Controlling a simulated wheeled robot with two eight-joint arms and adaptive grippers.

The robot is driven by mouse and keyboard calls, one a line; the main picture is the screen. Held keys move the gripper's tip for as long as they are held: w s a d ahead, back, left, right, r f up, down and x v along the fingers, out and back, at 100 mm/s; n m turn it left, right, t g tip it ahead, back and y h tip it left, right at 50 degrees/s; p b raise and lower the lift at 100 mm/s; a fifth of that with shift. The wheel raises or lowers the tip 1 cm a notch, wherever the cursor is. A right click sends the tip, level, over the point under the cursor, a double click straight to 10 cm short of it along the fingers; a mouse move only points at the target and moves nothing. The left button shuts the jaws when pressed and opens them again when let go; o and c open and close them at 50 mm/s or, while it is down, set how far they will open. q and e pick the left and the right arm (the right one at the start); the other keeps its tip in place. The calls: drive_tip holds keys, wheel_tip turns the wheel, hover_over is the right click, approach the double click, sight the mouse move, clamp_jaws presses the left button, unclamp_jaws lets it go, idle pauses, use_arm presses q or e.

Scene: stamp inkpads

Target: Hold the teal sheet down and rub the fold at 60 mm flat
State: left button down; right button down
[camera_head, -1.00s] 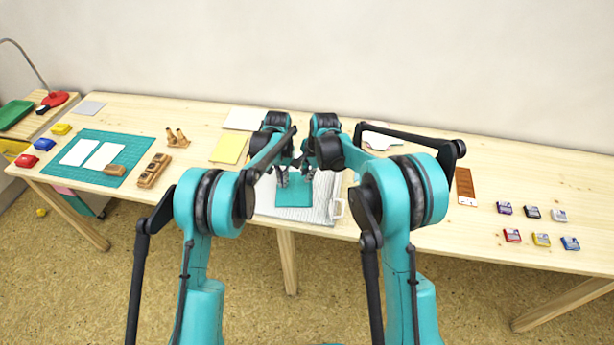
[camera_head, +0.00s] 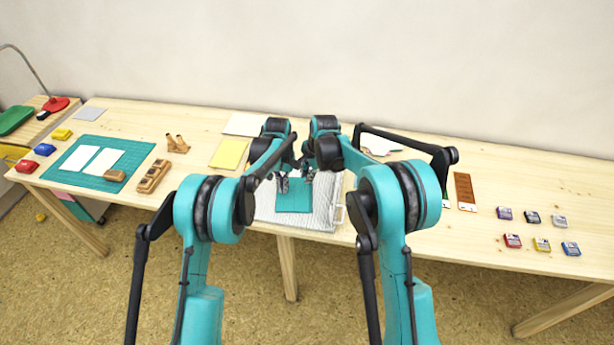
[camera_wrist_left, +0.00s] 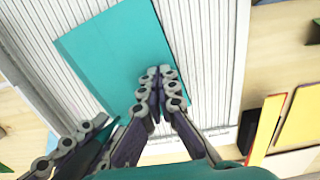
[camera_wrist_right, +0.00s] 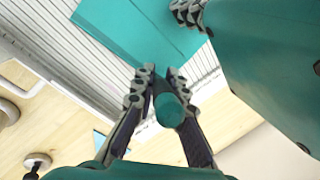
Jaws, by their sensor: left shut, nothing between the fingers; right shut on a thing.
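The teal sheet (camera_head: 294,202) lies on a white ribbed board (camera_head: 325,205) in front of me. It also shows in the left wrist view (camera_wrist_left: 110,55) and the right wrist view (camera_wrist_right: 125,25), where a faint line crosses it. My left gripper (camera_head: 282,184) is shut and empty, its fingertips at the sheet's edge in the left wrist view (camera_wrist_left: 160,78). My right gripper (camera_head: 308,175) is shut on a teal round-ended tool (camera_wrist_right: 168,110) near the sheet. Whether the tool's tip touches the sheet is hidden.
A yellow pad (camera_head: 229,153) and a white sheet (camera_head: 244,124) lie left of and behind the board. A green cutting mat (camera_head: 75,178) is further left. A brown strip (camera_head: 464,190) and several small inkpads (camera_head: 512,241) lie to the right.

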drive_tip(key=shift+f, duration=0.1)
use_arm(q)
drive_tip(key=shift+w+f, duration=0.1)
drive_tip(key=shift+f, duration=0.05)
use_arm(e)
drive_tip(key=shift+w+r, duration=0.15)
drive_tip(key=shift+r, duration=2.35)
